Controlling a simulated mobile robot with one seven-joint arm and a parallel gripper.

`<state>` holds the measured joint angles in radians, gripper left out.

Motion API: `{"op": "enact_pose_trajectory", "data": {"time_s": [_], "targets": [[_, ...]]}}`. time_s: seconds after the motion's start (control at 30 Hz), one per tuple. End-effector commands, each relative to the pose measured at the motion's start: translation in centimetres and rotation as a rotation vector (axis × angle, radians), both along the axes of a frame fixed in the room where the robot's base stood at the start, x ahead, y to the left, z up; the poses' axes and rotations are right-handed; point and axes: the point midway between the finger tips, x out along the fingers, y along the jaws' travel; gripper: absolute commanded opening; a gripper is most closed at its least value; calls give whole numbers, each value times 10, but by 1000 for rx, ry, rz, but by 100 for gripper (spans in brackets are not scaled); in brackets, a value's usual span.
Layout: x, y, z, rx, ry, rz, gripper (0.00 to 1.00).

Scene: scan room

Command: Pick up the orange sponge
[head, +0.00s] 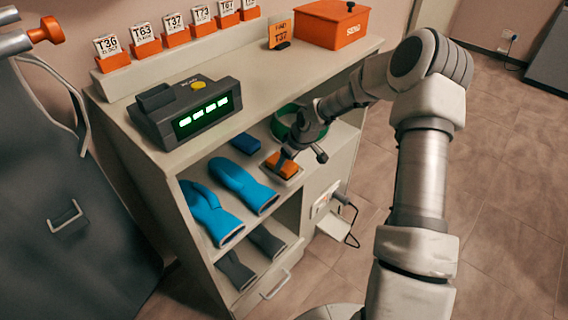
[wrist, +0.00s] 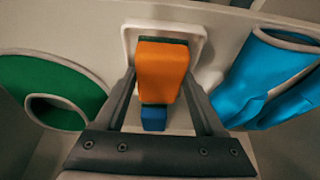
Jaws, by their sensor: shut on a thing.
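The orange sponge (head: 285,166) is on or just above a small white tray (head: 291,180) on the upper shelf; I cannot tell whether it still touches the tray. In the wrist view the sponge (wrist: 162,68) fills the space between the fingers of my gripper (wrist: 160,82), with a thin green layer at its edge. The white tray rim (wrist: 130,42) shows around it. My gripper (head: 284,157) is shut on the sponge, reaching in from the right.
A blue block (head: 245,143) lies behind the sponge. Blue gloves (head: 243,185) lie to the left, and a green ring-like item (head: 284,121) is behind my gripper. The countertop above holds a grey device (head: 186,110) and an orange box (head: 331,25).

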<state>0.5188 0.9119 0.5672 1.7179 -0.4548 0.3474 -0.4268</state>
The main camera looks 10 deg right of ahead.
Motion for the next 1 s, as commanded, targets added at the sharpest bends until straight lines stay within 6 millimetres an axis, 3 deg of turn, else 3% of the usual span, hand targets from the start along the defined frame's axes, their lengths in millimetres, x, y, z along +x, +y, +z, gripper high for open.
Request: {"op": "enact_pose_trajectory", "data": {"time_s": [0.23, 0.77, 0.8, 1.0], "targets": [[-1, -1, 19, 1, -2, 0, 18], [-13, -9, 14, 184, -246, -6, 18], [-14, -12, 32, 177, -250, -2, 18], [-27, -21, 83, 175, -245, -1, 18]]}}
